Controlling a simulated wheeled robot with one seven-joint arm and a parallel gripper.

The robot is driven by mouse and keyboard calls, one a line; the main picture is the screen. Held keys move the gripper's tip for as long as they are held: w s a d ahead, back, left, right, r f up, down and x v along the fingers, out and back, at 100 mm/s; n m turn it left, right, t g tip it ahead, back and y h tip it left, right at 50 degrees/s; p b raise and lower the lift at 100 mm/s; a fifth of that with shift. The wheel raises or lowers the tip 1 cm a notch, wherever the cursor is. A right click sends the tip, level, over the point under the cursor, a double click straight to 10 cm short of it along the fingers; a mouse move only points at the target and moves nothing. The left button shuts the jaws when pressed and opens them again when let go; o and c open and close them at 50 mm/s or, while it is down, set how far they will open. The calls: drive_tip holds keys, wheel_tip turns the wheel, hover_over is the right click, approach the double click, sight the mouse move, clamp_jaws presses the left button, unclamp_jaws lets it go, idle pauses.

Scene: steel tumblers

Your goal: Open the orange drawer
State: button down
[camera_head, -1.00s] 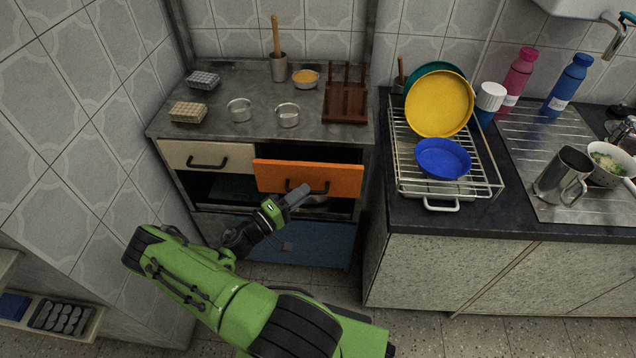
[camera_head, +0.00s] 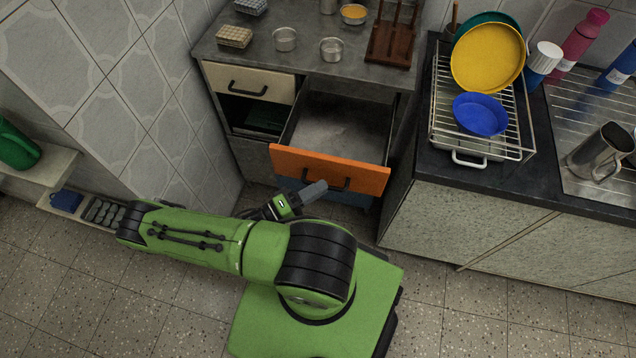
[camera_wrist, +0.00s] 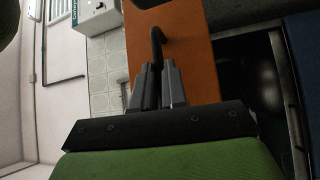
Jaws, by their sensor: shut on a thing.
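The orange drawer (camera_head: 287,164) is pulled well out of the metal cabinet, and its empty grey interior shows in the head view. Its dark bar handle (camera_head: 341,184) is on the front face. My gripper (camera_head: 318,190) is at the handle in front of the drawer. In the wrist view the orange front (camera_wrist: 191,62) fills the upper middle, and the two fingers of my gripper (camera_wrist: 157,72) are closed around the dark handle (camera_wrist: 158,42). Part of the handle is hidden between the fingers.
A cream drawer (camera_head: 247,82) is shut at the left of the cabinet. Small steel bowls stand on the cabinet top (camera_head: 300,62). A dark counter (camera_head: 425,150) with a wire dish rack (camera_head: 440,108) is close on the right. The tiled wall is on the left.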

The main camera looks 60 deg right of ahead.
drive_tip(key=shift+r, duration=0.15)
drive_tip(key=c, duration=1.2)
unclamp_jaws()
drive_tip(key=shift+o, duration=0.2)
drive_tip(key=shift+w, duration=0.1)
drive_tip(key=b+v, duration=0.1)
drive_tip(key=v, duration=1.4)
drive_tip(key=shift+a+f+b, duration=0.25)
drive_tip(key=shift+a+b, duration=0.1)
drive_tip(key=shift+w, duration=0.1)
